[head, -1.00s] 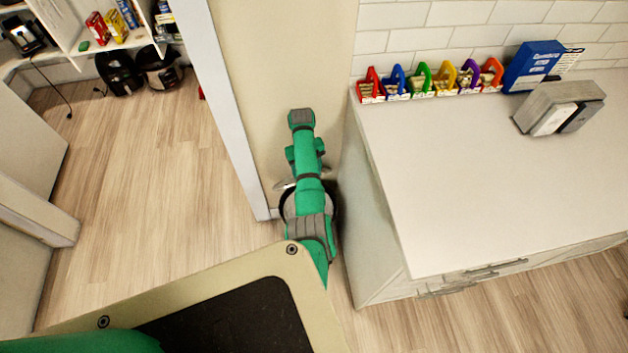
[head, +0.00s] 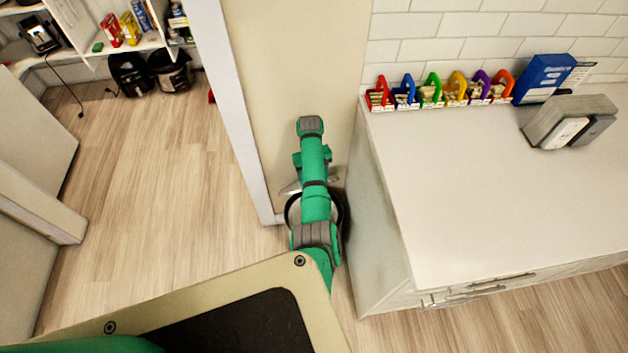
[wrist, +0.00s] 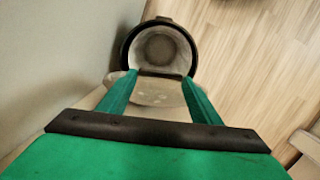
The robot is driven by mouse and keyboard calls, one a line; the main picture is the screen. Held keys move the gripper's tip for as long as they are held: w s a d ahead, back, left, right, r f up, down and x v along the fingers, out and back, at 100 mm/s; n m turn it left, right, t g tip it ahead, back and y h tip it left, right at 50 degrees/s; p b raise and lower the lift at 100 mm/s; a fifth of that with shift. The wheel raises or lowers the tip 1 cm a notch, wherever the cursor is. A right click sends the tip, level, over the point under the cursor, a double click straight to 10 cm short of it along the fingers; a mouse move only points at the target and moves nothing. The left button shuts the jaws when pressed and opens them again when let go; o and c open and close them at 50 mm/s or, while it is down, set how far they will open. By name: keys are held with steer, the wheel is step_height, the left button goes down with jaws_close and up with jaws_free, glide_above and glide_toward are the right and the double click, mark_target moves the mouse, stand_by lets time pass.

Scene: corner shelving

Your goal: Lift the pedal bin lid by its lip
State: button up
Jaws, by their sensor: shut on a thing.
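The pedal bin (wrist: 126,50) is round with a black rim and stands on the floor in the wrist view. Its pale interior is visible, so it is open. The lid (wrist: 155,97) is a greyish rounded plate, raised at the near side of the opening. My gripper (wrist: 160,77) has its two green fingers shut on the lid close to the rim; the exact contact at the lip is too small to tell. In the head view the bin (head: 343,213) shows partly around my green arm, which hides the fingertips and most of the lid.
A white counter (head: 480,190) stands close to the right of the bin, with coloured holders (head: 430,92) along its back. A beige wall (head: 285,60) is behind. Open wood floor (head: 150,200) lies to the left, past a white door frame (head: 235,110).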

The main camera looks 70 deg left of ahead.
steer(key=shift+s+f, duration=0.1)
steer(key=o, duration=1.5)
steer(key=shift+a, duration=0.1)
steer(key=shift+r, duration=0.5)
steer(key=r, duration=0.3)
steer(key=a+r, duration=0.1)
steer(key=r, duration=0.5)
steer(key=shift+a+r, duration=0.15)
steer(key=shift+r, duration=0.25)
